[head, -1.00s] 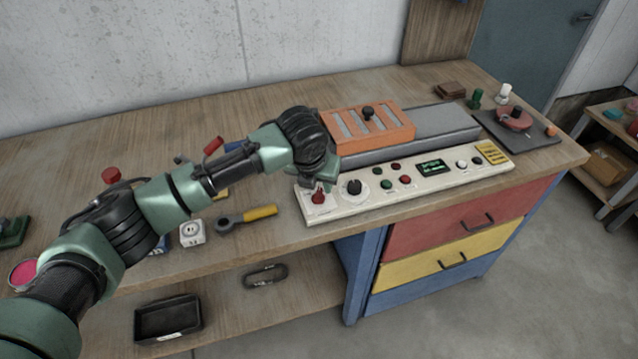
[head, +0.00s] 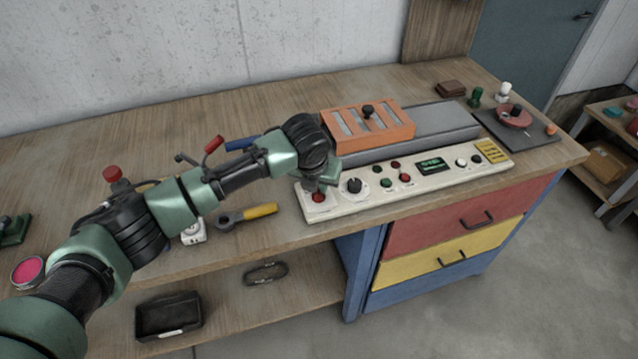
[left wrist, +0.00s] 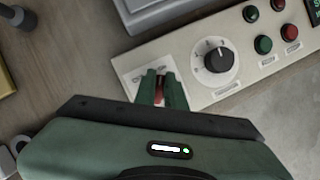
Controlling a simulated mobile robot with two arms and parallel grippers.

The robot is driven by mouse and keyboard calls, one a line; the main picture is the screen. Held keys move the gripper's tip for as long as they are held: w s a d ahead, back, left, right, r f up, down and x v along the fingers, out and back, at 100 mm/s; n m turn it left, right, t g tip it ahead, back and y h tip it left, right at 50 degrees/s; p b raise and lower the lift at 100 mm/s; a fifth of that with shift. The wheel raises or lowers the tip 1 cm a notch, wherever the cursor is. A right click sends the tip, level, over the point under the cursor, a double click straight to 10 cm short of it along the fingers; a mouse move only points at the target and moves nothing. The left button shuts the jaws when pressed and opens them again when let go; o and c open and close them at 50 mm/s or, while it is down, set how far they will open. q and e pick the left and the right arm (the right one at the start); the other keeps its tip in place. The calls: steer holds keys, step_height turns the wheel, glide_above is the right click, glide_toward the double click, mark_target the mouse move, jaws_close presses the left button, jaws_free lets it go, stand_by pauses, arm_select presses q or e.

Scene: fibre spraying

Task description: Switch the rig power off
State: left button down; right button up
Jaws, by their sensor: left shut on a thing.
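The rig's cream control panel (head: 340,205) lies along the front of the bench, with a black dial (head: 354,186), several buttons and a lit green display (head: 431,167). A red switch (head: 318,197) sits at its left end. My left gripper (head: 320,187) is over that end, pointing down. In the left wrist view its green fingers (left wrist: 161,92) are shut on the red switch (left wrist: 159,90), which shows only as a narrow strip between them. The fingers hide most of the switch, so its exact position cannot be told. My right gripper is not in view.
An orange slotted frame (head: 367,128) sits on a grey bed behind the panel. A yellow-handled tool (head: 247,216) lies on the bench left of the panel. A dark mat (head: 530,139) with a red round item is at the far right.

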mark_target(326, 202)
arm_select(q)
steer(key=n+p, duration=0.1)
steer(key=n+y+p, duration=0.1)
steer(key=n+p, duration=0.1)
steer(key=shift+r, duration=0.25)
steer(key=n+y+p, duration=0.1)
steer(key=n+p, duration=0.1)
steer(key=n, duration=0.2)
steer(key=shift+a+y, duration=0.1)
steer(key=shift+y, duration=0.2)
steer(key=n+y, duration=0.1)
steer(key=n, duration=0.2)
steer(key=shift+a+f+p, duration=0.1)
steer(key=shift+f+p, duration=0.05)
steer(key=shift+p, duration=0.2)
steer(key=shift+a+n+g+y, duration=0.1)
steer(key=shift+n+g+y, duration=0.55)
steer(key=shift+n, duration=1.25)
steer(key=c, duration=1.5)
jaws_free()
steer(key=shift+s, duration=0.1)
steer(key=shift+b+v, duration=0.9)
steer(key=shift+v, duration=2.95)
